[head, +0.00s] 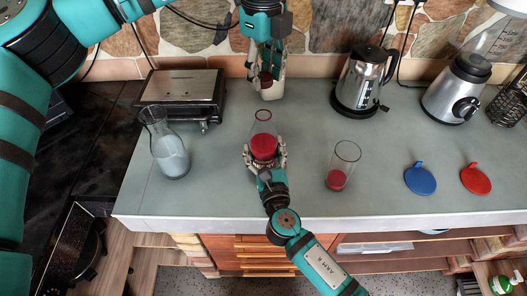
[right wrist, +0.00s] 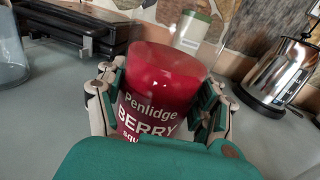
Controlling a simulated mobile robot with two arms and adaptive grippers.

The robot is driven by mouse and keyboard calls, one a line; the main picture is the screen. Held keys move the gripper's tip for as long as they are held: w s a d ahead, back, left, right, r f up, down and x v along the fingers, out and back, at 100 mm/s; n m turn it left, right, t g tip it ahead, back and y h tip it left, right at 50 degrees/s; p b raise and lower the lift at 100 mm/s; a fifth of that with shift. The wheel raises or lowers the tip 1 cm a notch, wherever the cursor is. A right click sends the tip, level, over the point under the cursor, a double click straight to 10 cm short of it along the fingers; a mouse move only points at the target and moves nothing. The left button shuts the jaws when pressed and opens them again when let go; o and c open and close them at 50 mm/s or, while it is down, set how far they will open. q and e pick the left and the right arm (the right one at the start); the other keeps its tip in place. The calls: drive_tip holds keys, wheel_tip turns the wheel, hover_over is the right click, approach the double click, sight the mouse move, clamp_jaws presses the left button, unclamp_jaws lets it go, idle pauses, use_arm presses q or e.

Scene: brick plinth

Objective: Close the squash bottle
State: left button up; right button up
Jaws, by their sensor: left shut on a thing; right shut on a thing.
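The squash bottle (head: 263,147) stands upright near the middle of the counter, with red squash below a clear upper part and an uncapped-looking red-rimmed mouth. My right gripper (head: 265,160) is shut around its lower body from the front. In the right wrist view the bottle (right wrist: 160,95) shows a "Penlidge BERRY" label between my right fingers. My left gripper (head: 266,72) is behind and above the bottle, pointing down, shut on a small dark red cap (head: 266,81). The cap is apart from the bottle mouth. The left gripper is not seen in the right wrist view.
A carafe (head: 171,158) stands left, a glass with red liquid (head: 342,165) right. A blue disc (head: 420,180) and red disc (head: 475,180) lie further right. A grill (head: 181,92), cream jar (head: 272,92), kettle (head: 360,80) and blender (head: 460,88) stand at the back.

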sight(264, 110)
drive_tip(key=c, duration=0.8)
use_arm(q)
drive_tip(key=shift+s+f, duration=0.1)
drive_tip(key=shift+f, duration=2.35)
drive_tip(key=shift+f, duration=0.1)
drive_tip(key=shift+f, duration=0.85)
drive_tip(key=shift+f, duration=0.55)
